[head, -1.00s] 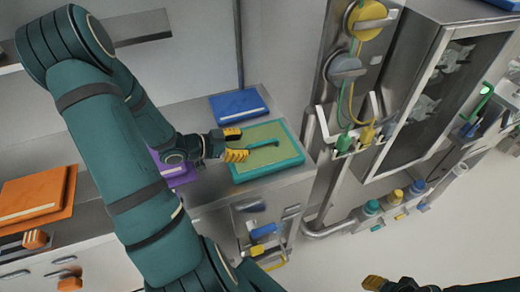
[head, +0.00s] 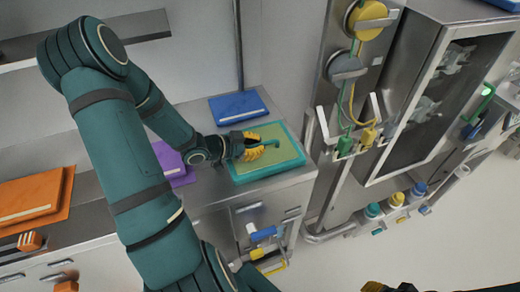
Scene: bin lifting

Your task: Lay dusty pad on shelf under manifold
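A flat olive-green pad with a teal border (head: 285,170) lies on the metal counter, with a teal handle (head: 272,143) on top. I take it for the dusty pad, though no dust can be made out. My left gripper (head: 257,146) is over the pad, its yellow fingers on either side of the handle. Whether they press on it cannot be told. The yellow and grey round fittings with hoses (head: 345,66), perhaps the manifold, are on the metal panel at the right. My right gripper (head: 376,287) is mostly cut off at the bottom edge.
A blue pad (head: 238,106) lies behind the olive one, a purple pad (head: 172,160) to its left, and an orange pad (head: 32,200) at far left. A glass-fronted cabinet (head: 408,105) stands at right. The floor (head: 460,240) at lower right is clear.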

